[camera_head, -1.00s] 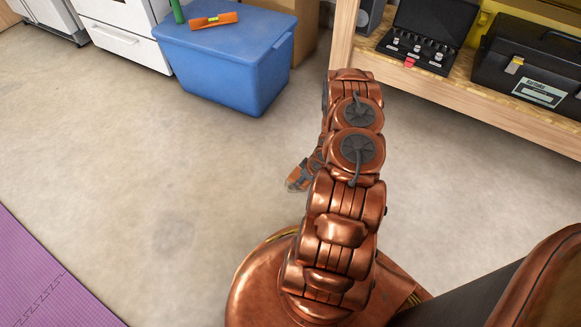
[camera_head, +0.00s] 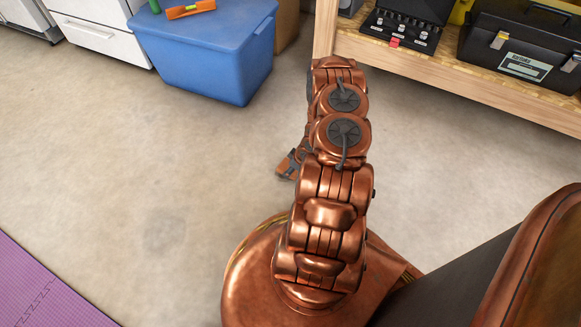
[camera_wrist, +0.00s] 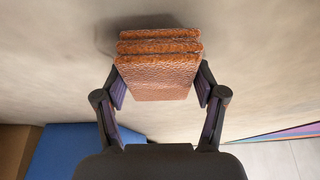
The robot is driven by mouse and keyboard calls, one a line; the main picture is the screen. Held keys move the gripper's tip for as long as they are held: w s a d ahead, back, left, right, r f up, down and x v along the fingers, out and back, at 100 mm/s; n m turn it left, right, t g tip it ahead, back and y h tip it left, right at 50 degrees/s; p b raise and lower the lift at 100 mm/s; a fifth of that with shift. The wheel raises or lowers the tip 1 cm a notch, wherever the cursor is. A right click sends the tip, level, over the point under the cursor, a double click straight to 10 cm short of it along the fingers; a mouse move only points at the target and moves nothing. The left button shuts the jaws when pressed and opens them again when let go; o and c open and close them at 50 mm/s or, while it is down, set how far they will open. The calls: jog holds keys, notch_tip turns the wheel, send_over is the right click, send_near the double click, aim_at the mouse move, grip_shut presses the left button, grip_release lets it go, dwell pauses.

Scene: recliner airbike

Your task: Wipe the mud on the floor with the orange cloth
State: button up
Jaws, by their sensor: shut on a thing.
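In the wrist view, the orange cloth (camera_wrist: 158,72) is a thick, folded, rough-textured block between my fingers. My gripper (camera_wrist: 161,86) is shut on it, one finger pressing each side. The cloth's far folded edge points toward the grey floor, with a dark shadow beside it; I cannot tell whether it touches the floor. In the head view, my gripper (camera_head: 291,164) is mostly hidden behind my arm, and the cloth is not clearly seen. A faint darker patch (camera_head: 165,234) shows on the floor left of my base; I cannot tell whether it is mud.
A blue bin (camera_head: 207,60) with an orange level (camera_head: 191,9) on its lid stands at the back. A wooden shelf (camera_head: 450,72) holds a black toolbox (camera_head: 526,48) and a socket case (camera_head: 405,25) at upper right. A purple mat (camera_head: 45,290) lies at lower left. Floor between is clear.

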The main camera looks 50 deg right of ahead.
jog(key=shift+f, duration=0.1)
dwell(0.3)
jog(key=shift+f, duration=0.55)
jog(key=shift+f, duration=0.35)
dwell(1.3)
jog(key=shift+s+a+p, duration=0.3)
jog(key=shift+a, duration=0.65)
jog(key=shift+a, duration=0.1)
